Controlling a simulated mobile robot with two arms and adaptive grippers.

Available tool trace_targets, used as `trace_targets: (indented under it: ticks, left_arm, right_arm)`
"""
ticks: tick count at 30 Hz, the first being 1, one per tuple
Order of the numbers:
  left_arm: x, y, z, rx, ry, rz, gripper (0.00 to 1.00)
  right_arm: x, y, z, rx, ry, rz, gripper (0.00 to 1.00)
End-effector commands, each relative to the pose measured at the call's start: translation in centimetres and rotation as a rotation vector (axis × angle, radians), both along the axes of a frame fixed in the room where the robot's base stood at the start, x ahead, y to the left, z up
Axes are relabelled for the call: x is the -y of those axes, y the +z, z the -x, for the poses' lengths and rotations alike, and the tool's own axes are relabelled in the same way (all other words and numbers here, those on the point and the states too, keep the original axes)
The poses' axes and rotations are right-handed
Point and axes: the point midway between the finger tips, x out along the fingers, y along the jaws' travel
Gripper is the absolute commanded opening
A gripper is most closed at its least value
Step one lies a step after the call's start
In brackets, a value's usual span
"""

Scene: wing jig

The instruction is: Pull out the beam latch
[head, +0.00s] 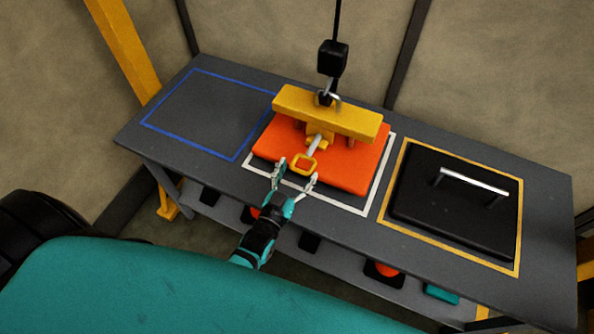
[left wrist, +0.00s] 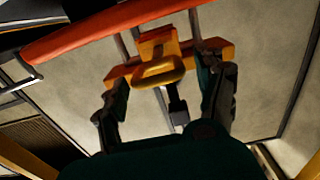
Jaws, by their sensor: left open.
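The yellow beam (head: 325,113) hangs from a hook over the orange plate (head: 345,170). The beam latch is a yellow ring handle (head: 304,164) on a grey pin that enters the block under the beam's middle. My left gripper (head: 295,178) is open, its fingers just in front of the ring, one to each side. In the left wrist view the ring (left wrist: 158,70) shows between the two open fingers (left wrist: 165,90); I cannot tell whether they touch it. The beam (left wrist: 120,77) and the orange plate (left wrist: 110,30) also show there. My right gripper is not in view.
A black plate with a silver handle (head: 473,181) lies in the yellow outline at right. The blue outlined area (head: 205,115) at left is empty. A black hook block (head: 332,58) hangs above the beam. A lower shelf (head: 330,249) holds several small items.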

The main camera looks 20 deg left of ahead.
Motion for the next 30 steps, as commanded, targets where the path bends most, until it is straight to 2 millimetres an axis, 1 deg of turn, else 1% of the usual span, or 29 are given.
trace_targets:
  ticks: [5,9,12,15,18,21,30]
  left_arm:
    - [-0.2,-0.2,3.4,-0.005,0.0,-0.001,0.71]
    - [-0.4,-0.2,6.5,-0.005,0.001,0.0,0.71]
    - [-0.5,-0.1,8.5,-0.004,0.001,0.0,0.71]
    - [-0.6,-0.1,10.0,-0.003,0.002,0.0,0.71]
    - [-0.7,-0.1,11.0,-0.002,0.002,0.0,0.71]
    - [-0.7,0.0,11.5,-0.001,0.003,0.0,0.71]
    - [-0.7,0.0,11.5,0.0,0.003,0.0,0.71]
  right_arm:
    - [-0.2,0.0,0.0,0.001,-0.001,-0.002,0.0]
    - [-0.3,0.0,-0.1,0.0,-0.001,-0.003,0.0]
    - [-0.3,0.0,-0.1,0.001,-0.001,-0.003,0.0]
    - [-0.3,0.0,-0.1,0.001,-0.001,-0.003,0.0]
    - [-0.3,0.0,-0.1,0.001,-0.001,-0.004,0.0]
    - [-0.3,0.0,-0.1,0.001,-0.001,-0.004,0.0]
    - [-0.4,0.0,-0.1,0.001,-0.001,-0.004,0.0]
